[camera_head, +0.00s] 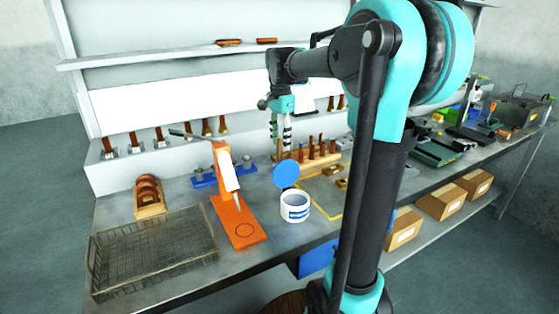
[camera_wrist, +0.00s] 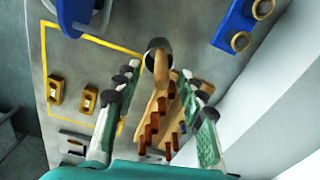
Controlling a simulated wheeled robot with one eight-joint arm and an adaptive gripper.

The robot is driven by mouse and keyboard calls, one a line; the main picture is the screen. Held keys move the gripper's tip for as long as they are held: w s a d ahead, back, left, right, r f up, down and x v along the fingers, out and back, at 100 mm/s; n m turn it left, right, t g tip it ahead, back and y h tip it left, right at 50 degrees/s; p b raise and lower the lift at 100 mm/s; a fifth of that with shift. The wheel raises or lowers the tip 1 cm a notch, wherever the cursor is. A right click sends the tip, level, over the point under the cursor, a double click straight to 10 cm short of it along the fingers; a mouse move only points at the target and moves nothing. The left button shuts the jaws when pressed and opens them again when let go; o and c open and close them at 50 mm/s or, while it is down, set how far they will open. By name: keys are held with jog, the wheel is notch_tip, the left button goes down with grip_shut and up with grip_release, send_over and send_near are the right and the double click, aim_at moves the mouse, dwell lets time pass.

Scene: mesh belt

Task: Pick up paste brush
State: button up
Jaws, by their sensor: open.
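My gripper (camera_head: 280,138) is open above the left end of the wooden tool rack (camera_head: 325,163). In the wrist view its two fingers (camera_wrist: 164,84) are spread, with nothing held between them. A tool with a pale wooden handle (camera_wrist: 160,68) and a dark round end stands between and just beyond the fingertips. It appears to be the paste brush, but I cannot be sure. The fingers look apart from it. Several brown-handled tools stand in the rack (camera_wrist: 168,108). A white paste pot (camera_head: 296,212) stands in front, with a blue disc (camera_head: 286,174) behind its rim.
An orange stand (camera_head: 240,226) with a white bottle is left of the pot. A wire basket (camera_head: 150,262) lies at the front left. A blue holder (camera_head: 205,181) is behind. A yellow outline (camera_wrist: 45,60) marks mostly open bench. A back shelf (camera_head: 160,58) runs behind my arm.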

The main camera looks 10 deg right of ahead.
aim_at(280, 154)
jog(key=shift+a+f, duration=0.1)
jog(key=shift+f, duration=2.6)
grip_shut()
